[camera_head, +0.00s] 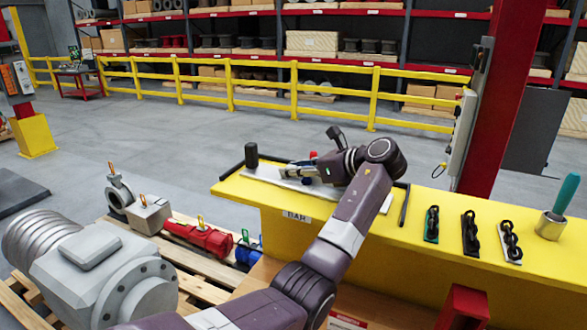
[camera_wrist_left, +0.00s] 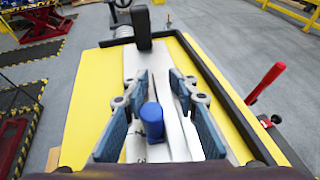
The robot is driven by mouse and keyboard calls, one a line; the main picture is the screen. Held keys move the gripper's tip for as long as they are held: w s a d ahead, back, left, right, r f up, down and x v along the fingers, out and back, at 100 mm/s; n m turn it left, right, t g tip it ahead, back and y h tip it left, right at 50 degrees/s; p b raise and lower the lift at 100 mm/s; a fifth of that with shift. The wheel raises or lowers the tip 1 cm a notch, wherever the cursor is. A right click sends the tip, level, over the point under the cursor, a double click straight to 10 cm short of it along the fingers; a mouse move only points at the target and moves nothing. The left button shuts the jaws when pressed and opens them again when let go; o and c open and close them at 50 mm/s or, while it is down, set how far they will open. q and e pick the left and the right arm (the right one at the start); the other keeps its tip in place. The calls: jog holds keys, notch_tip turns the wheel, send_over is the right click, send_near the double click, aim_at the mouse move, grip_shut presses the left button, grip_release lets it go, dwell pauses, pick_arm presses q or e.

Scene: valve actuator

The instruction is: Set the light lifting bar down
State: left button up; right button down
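My left gripper (camera_head: 292,172) reaches in over the yellow table (camera_head: 420,250), its fingers pointing left. In the left wrist view its two blue-padded fingers (camera_wrist_left: 165,115) stand apart, one on each side of an upright blue peg (camera_wrist_left: 152,120), with gaps visible. The light grey lifting bar (camera_wrist_left: 150,68) seems to be the long pale piece lying flat beneath the fingers; I cannot clearly tell it from the pale surface around it. A black upright post (camera_wrist_left: 142,27) stands at its far end, also in the head view (camera_head: 251,155). My right gripper is not in view.
A black rim (camera_wrist_left: 220,80) edges the table. A red-handled item (camera_wrist_left: 265,82) stands beside it. Several black chains (camera_head: 470,233) and a cup with a green-handled tool (camera_head: 552,222) are to the right. A pallet with a grey valve body (camera_head: 95,275) and a red actuator (camera_head: 205,240) is left.

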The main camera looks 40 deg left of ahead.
pick_arm(q)
jog(key=shift+o, duration=1.5)
jog(key=shift+d, duration=0.1)
jog(key=shift+d+r+b, duration=0.1)
jog(key=shift+d+b, duration=0.25)
notch_tip(320, 180, up, 4)
jog(key=b, duration=0.5)
send_over(328, 190)
jog(key=shift+d+r, duration=0.2)
jog(key=shift+d, duration=0.1)
